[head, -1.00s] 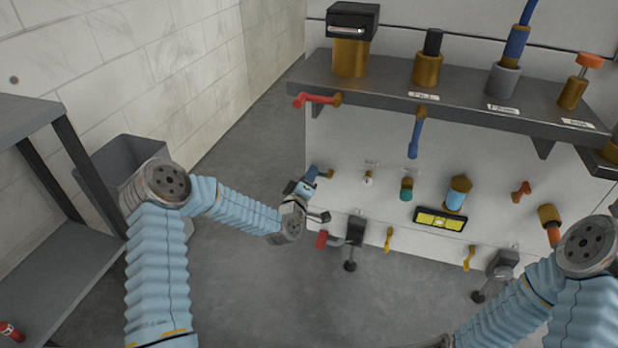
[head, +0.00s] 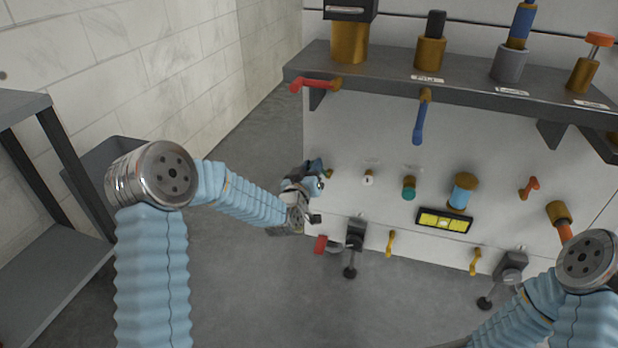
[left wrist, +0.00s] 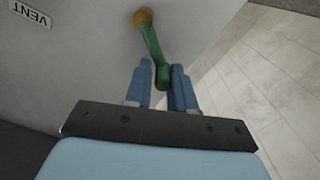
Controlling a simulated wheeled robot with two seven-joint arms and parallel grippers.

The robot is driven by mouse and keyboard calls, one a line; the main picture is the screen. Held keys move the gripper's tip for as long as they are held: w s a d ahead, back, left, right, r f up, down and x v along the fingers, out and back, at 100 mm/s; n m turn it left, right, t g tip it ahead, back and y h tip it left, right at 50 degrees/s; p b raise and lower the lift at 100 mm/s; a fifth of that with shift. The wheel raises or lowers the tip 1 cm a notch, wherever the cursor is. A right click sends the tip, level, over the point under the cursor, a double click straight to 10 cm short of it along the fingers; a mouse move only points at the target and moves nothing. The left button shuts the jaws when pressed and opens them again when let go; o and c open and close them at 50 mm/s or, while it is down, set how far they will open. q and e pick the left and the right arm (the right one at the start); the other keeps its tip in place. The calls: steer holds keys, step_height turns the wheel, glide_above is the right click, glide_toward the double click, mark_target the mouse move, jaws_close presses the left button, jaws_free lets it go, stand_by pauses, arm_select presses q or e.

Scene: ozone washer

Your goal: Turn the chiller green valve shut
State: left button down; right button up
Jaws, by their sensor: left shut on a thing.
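The green valve (left wrist: 152,50) has a green lever on a brass stem (left wrist: 143,17) on the white panel. In the left wrist view the lever runs down from the stem, and its end lies between my left gripper's blue fingers (left wrist: 162,78). My left gripper (head: 322,178) is shut on the lever at the panel's left edge in the head view. There the gripper hides most of the valve. My right arm is at the lower right of the head view, but its gripper is out of frame.
A red-handled lever (head: 316,84) and a blue lever (head: 419,122) hang at the grey shelf (head: 385,80) above. A red knob (head: 321,244) and a black-footed fitting (head: 355,234) are below. A VENT label (left wrist: 30,14) is left of the valve.

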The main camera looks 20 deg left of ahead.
arm_select(q)
steer(key=m+b, duration=0.1)
steer(key=d+m, duration=0.1)
steer(key=m, duration=0.1)
steer(key=r+m+b, duration=0.1)
steer(key=shift+d+m+b, duration=0.3)
steer(key=shift+d, duration=0.05)
steer(key=shift+s+d+r+m+b, duration=0.15)
steer(key=shift+d+m+b, duration=0.35)
steer(key=shift+m, duration=0.7)
steer(key=shift+d+r+m, duration=0.15)
steer(key=shift+d+m, duration=0.45)
steer(key=shift+m, duration=0.7)
steer(key=c, duration=1.1)
jaws_free()
steer(key=shift+d, duration=0.1)
steer(key=shift+r, duration=0.1)
steer(key=s, duration=1.3)
steer(key=shift+s+a, duration=0.2)
steer(key=shift+s, duration=0.15)
